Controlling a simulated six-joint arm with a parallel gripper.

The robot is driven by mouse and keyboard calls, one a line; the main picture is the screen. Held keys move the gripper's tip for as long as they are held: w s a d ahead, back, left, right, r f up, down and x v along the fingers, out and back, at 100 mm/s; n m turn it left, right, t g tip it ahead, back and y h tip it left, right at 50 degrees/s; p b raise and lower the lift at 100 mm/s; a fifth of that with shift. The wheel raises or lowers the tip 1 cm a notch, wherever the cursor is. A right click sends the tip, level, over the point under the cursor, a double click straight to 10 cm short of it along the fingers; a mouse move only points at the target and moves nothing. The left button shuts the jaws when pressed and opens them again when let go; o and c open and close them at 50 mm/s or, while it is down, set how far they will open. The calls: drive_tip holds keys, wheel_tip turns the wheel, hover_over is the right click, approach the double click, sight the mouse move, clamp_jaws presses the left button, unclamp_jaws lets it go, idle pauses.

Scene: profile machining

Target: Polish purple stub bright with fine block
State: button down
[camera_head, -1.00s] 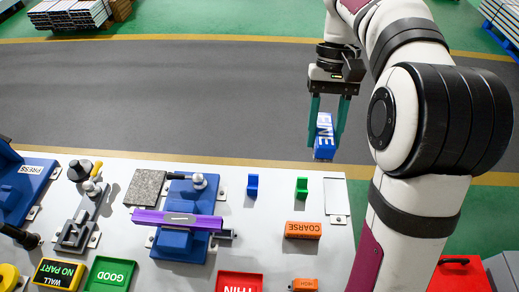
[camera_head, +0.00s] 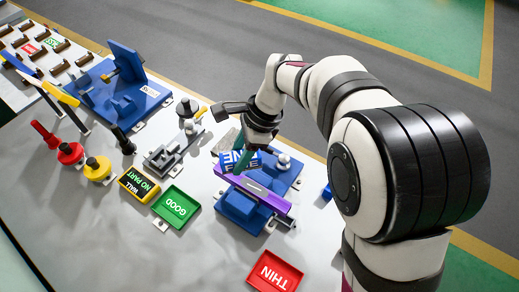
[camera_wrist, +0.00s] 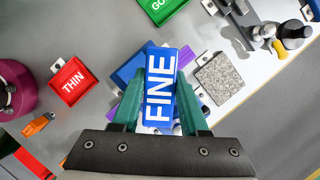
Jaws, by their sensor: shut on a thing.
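The purple stub (camera_head: 256,192) lies in a blue vise-like fixture (camera_head: 241,210) on the white bench. My gripper (camera_head: 247,158) is shut on the blue fine block (camera_head: 230,161), which carries white FINE lettering, and holds it over the left part of the fixture. In the wrist view the fine block (camera_wrist: 160,88) sits between the green fingers of my gripper (camera_wrist: 158,98) and covers most of the fixture. Only bits of the purple stub (camera_wrist: 113,110) show beside the fingers. I cannot tell whether the block touches the stub.
A red THIN tray (camera_head: 273,272) and a green GOOD tray (camera_head: 176,207) lie in front and to the left. A grey rough plate (camera_wrist: 219,78) lies beside the fixture. A lever gauge (camera_head: 172,152) and a blue press (camera_head: 118,92) stand further left.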

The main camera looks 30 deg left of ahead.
sight(237, 183)
drive_tip(key=shift+f, duration=3.8)
drive_tip(key=shift+d, duration=3.45)
drive_tip(key=shift+a, duration=3.35)
drive_tip(key=shift+d, duration=3.5)
drive_tip(key=shift+a, duration=3.5)
drive_tip(key=shift+a+r, duration=0.1)
drive_tip(key=shift+r, duration=3.9)
